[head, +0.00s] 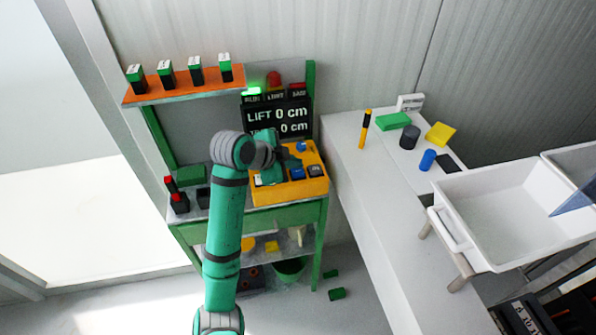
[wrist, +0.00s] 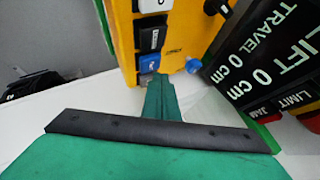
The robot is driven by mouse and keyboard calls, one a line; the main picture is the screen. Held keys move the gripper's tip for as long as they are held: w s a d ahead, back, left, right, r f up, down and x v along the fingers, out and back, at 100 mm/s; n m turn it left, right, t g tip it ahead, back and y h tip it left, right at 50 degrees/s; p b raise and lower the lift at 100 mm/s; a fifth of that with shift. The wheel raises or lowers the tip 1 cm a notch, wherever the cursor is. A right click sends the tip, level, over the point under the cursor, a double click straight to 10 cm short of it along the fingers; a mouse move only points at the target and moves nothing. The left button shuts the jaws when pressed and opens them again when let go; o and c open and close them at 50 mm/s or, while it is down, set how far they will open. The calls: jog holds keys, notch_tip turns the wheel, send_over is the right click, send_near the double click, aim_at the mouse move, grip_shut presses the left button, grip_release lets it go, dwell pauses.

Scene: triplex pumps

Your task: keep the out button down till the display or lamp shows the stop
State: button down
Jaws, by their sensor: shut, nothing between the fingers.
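The yellow control box (head: 262,194) stands on the green bench, with blue and dark buttons on its top. It also shows in the wrist view (wrist: 185,30), with a black button (wrist: 151,38), a blue button (wrist: 149,63) and a round blue knob (wrist: 194,65). Button labels are too small to read, so I cannot tell which is out. The display (head: 278,117) reads LIFT 0 cm; the wrist view also shows TRAVEL 0 cm. A green lamp (head: 254,90) is lit above it. My gripper (wrist: 160,82) is shut and empty, its tip close to the blue button; contact is unclear.
A red beacon (head: 274,78) stands above the display. An orange shelf (head: 185,90) with several green-and-black items hangs at upper left. A white counter (head: 362,185) with small blocks and a white tub (head: 510,205) lie to the right.

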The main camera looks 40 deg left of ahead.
jog(key=shift+f, duration=0.35)
